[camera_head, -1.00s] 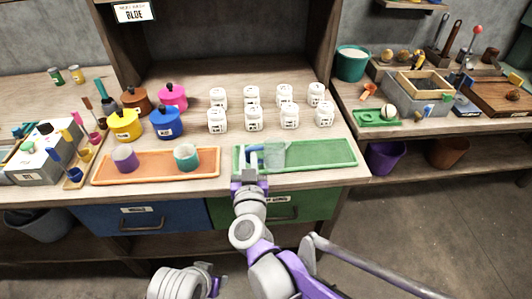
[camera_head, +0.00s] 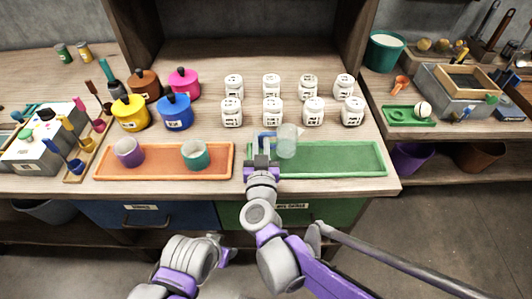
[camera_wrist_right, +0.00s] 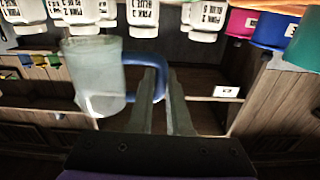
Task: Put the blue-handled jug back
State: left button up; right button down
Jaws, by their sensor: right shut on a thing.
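The blue-handled jug (camera_head: 287,141) is a small translucent cup. It appears upright above the left part of the green tray (camera_head: 340,172), and it looks raised off it. My right gripper (camera_head: 263,158) is shut on the jug's blue handle, with the jug body to the right of the fingers. In the right wrist view the jug (camera_wrist_right: 94,78) stands beside the fingers (camera_wrist_right: 163,100), and its handle (camera_wrist_right: 148,66) passes between them. The jug's body is pale, with a whiter patch low down. My left gripper cannot be made out.
Several white labelled jars (camera_head: 271,111) stand in two rows behind the jug. Coloured lidded pots (camera_head: 175,112) stand at left. The green tray's right part is clear.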

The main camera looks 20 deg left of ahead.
jog(key=shift+f+b, duration=0.65)
jog(key=shift+f, duration=1.8)
jog(key=shift+f, duration=0.2)
jog(key=c, duration=0.9)
grip_release()
jog(key=shift+o, duration=0.2)
jog(key=shift+r, duration=0.2)
jog(key=shift+s, duration=0.2)
jog(key=p+v, duration=0.1)
jog(key=v, duration=1)
jog(key=shift+s, duration=0.25)
